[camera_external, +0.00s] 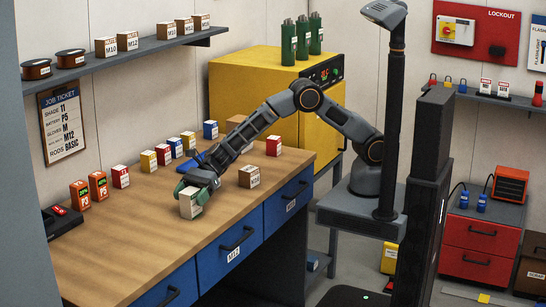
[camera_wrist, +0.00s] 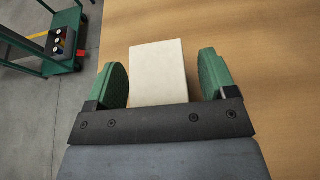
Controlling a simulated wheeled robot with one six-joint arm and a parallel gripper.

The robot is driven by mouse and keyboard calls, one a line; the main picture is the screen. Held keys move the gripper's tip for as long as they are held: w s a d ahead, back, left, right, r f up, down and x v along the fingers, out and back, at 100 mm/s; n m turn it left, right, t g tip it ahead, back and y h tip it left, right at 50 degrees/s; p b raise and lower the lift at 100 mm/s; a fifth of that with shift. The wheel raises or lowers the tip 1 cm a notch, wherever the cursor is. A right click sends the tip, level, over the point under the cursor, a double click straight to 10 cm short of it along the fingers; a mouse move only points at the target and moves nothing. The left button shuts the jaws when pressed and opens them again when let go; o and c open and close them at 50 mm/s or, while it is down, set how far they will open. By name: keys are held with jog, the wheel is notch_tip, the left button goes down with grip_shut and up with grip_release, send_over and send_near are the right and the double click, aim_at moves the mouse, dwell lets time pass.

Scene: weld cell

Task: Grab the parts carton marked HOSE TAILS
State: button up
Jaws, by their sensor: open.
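A small pale carton (camera_external: 187,209) stands on the wooden bench near its front edge. My gripper (camera_external: 192,198) is over it, with its green-padded fingers open on either side. In the wrist view the carton's plain pale top (camera_wrist: 158,65) lies between the open fingers (camera_wrist: 163,82), with a gap on each side. Its writing is too small to read in the external view. A brown carton with a white label (camera_external: 249,178) stands further right on the bench, its label also unreadable. I cannot tell which carton is marked HOSE TAILS.
Several small coloured boxes (camera_external: 163,155) and orange battery packs (camera_external: 98,186) stand along the back of the bench (camera_external: 130,240). A red box (camera_external: 273,146) stands near the right end. A shelf (camera_external: 130,55) with spools and cartons hangs above. Bench around the pale carton is clear.

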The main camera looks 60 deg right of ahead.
jog(key=shift+c, duration=0.3)
jog(key=c, duration=1)
jog(key=shift+r, duration=0.1)
